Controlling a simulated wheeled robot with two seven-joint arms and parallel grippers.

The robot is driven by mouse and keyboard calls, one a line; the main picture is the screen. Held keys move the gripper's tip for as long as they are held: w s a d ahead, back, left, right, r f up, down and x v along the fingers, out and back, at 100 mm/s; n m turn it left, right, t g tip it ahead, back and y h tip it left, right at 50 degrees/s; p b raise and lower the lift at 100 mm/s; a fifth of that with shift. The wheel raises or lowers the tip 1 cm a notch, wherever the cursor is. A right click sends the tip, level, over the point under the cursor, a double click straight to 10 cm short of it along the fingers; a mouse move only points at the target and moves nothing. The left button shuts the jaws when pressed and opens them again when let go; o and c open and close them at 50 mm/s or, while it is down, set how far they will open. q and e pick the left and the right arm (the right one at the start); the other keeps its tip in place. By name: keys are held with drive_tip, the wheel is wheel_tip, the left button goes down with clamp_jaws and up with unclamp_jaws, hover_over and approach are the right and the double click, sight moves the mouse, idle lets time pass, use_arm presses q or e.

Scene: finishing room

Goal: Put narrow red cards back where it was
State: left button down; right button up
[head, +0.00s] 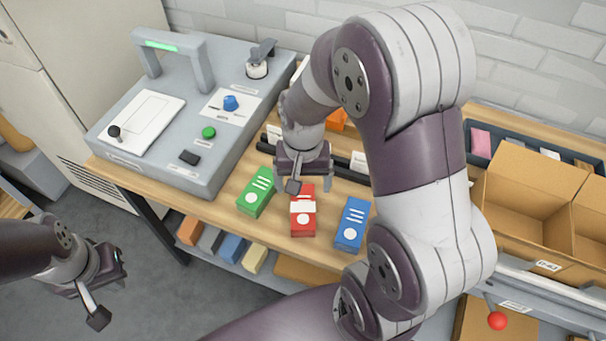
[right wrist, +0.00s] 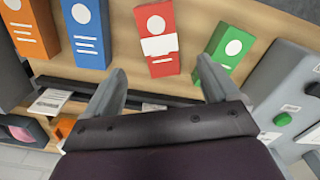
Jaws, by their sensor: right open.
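The narrow red cards box (head: 303,222) stands on the wooden bench between a green box (head: 254,196) and a blue box (head: 352,226). It has a white band and a white disc, and it also shows in the right wrist view (right wrist: 162,64). My right gripper (head: 291,184) is just behind and above the red box. In the right wrist view its fingers (right wrist: 160,72) are apart with nothing between them, and the red box lies beyond the tips. My left gripper (head: 106,288) hangs at the lower left, away from the bench; its jaw gap is unclear.
A grey machine (head: 188,95) stands left of the boxes. A dark rail with white labels (right wrist: 75,90) runs behind them. An orange box (right wrist: 28,30) stands beyond the blue one. Cardboard bins (head: 525,195) are at right. My right arm hides part of the bench.

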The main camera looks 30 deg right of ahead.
drive_tip(key=s+n, duration=0.1)
drive_tip(key=n, duration=0.1)
drive_tip(key=s+a+r+n+t, duration=0.1)
drive_tip(key=s+a+r+n, duration=0.1)
drive_tip(key=s+n, duration=0.1)
drive_tip(key=shift+s+a+n, duration=0.1)
drive_tip(key=shift+a+n, duration=0.1)
drive_tip(key=shift+n, duration=0.1)
